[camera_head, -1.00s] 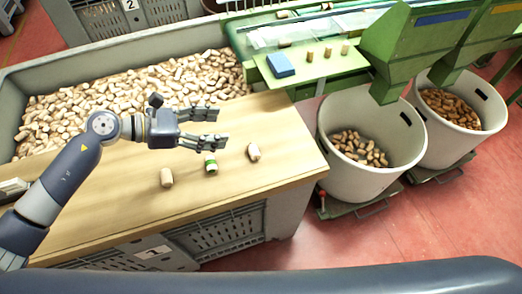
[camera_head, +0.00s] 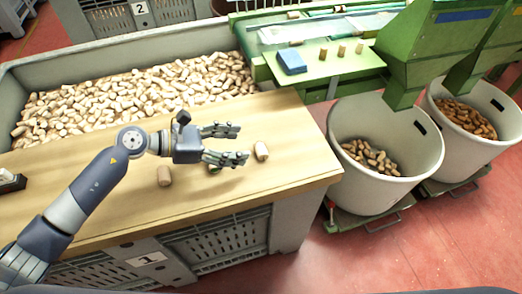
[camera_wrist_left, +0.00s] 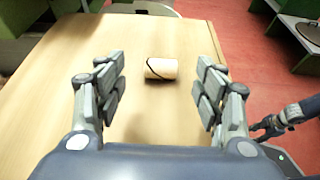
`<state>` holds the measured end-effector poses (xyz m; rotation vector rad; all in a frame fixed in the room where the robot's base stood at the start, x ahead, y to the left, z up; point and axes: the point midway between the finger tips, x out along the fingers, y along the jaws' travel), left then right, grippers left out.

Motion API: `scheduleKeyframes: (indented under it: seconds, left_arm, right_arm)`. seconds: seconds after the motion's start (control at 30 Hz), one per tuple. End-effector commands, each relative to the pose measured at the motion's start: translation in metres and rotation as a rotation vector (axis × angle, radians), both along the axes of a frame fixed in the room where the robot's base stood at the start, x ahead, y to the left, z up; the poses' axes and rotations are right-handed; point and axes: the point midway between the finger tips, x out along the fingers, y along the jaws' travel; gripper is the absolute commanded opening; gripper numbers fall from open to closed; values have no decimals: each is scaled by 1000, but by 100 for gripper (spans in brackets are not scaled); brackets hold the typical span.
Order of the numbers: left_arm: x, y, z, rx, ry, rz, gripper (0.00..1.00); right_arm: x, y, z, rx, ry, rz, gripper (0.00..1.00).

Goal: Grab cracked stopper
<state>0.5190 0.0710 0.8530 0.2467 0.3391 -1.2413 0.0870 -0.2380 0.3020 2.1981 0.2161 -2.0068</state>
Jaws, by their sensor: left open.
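The cracked stopper (camera_head: 261,151) lies on the wooden table near its right end. In the left wrist view the stopper (camera_wrist_left: 161,69) lies on its side, with a dark curved crack line around its left part. My left gripper (camera_head: 242,144) is open and empty, low over the table, with its fingertips just left of this stopper. In the wrist view the stopper appears centred in the gap between the fingers, not gripped. At the right edge of the wrist view part of my right arm shows with its gripper (camera_wrist_left: 266,127), too small and dark to read its state.
A bin of corks (camera_head: 120,100) lies behind. White buckets (camera_head: 365,195) stand right, past the table edge. A blue block (camera_head: 291,61) sits on a green shelf.

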Motion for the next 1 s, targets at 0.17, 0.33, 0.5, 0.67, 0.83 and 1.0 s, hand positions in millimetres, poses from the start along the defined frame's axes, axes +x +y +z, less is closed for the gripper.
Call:
scheduleKeyframes:
  seconds: [0.17,0.33,0.5,0.67,0.83,1.0]
  left_arm:
    - [6,-16,-6,-2,0,1,63]
    - [8,-31,-17,-3,2,0,63]
    - [14,-52,-29,-2,-1,1,63]
    - [17,-61,-33,0,-1,2,63]
    - [17,-61,-34,1,0,2,63]
    - [17,-60,-34,1,0,2,41]
  right_arm:
    - [0,0,1,0,0,0,40]
    - [0,0,0,0,0,1,40]
    - [0,1,-1,1,0,1,40]
    - [0,2,-2,2,-1,2,40]
    - [0,2,-2,3,0,2,40]
    - [0,4,-2,5,-1,1,40]
